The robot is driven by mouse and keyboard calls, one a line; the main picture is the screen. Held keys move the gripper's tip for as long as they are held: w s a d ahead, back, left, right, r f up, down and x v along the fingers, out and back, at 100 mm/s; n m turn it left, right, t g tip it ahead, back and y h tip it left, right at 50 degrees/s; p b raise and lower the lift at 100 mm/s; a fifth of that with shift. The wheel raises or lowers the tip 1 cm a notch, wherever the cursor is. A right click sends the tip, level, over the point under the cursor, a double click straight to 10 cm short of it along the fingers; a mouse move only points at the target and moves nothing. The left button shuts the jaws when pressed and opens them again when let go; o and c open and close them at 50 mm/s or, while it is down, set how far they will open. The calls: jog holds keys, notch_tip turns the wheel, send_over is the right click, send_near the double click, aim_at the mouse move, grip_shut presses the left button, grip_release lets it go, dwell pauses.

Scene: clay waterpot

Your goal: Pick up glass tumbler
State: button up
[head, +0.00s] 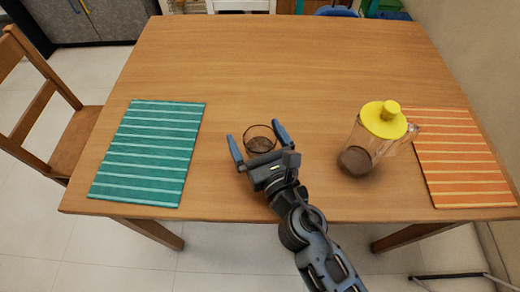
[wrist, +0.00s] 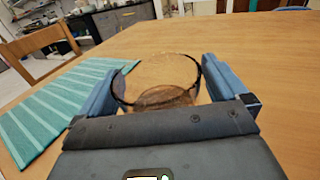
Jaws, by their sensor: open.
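The glass tumbler (head: 260,139) is clear with a dark rim and stands upright on the wooden table (head: 280,60), near its front middle. My gripper (head: 257,140) is open, with one blue finger on each side of the tumbler. In the wrist view the tumbler (wrist: 158,80) sits between the two spread fingers (wrist: 165,88), with a gap visible on the right. Whether the left finger touches it is hard to tell. The tumbler's lower part is hidden behind my gripper's body in the wrist view.
A clear pitcher with a yellow lid (head: 383,120) stands to the right of the tumbler. A teal striped placemat (head: 150,150) lies on the left and an orange striped placemat (head: 465,160) on the right. A wooden chair (head: 60,120) stands at the left. The table behind the tumbler is clear.

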aim_at(256, 127)
jog(key=c, duration=1.3)
jog(key=shift+r, duration=0.25)
notch_tip(256, 127, up, 4)
jog(key=p, duration=0.3)
jog(key=shift+f+p, duration=0.25)
jog(key=shift+p, duration=0.15)
jog(key=shift+s+d+r+p, duration=0.5)
jog(key=shift+d+r+p, duration=0.7)
jog(key=shift+d, duration=0.65)
jog(key=shift+s+d+r+p, duration=0.45)
jog(key=shift+d+r+p, duration=0.7)
jog(key=shift+d, duration=0.75)
jog(key=shift+s+d+r+p, duration=0.5)
jog(key=shift+d+r+p, duration=0.7)
jog(key=shift+d, duration=0.65)
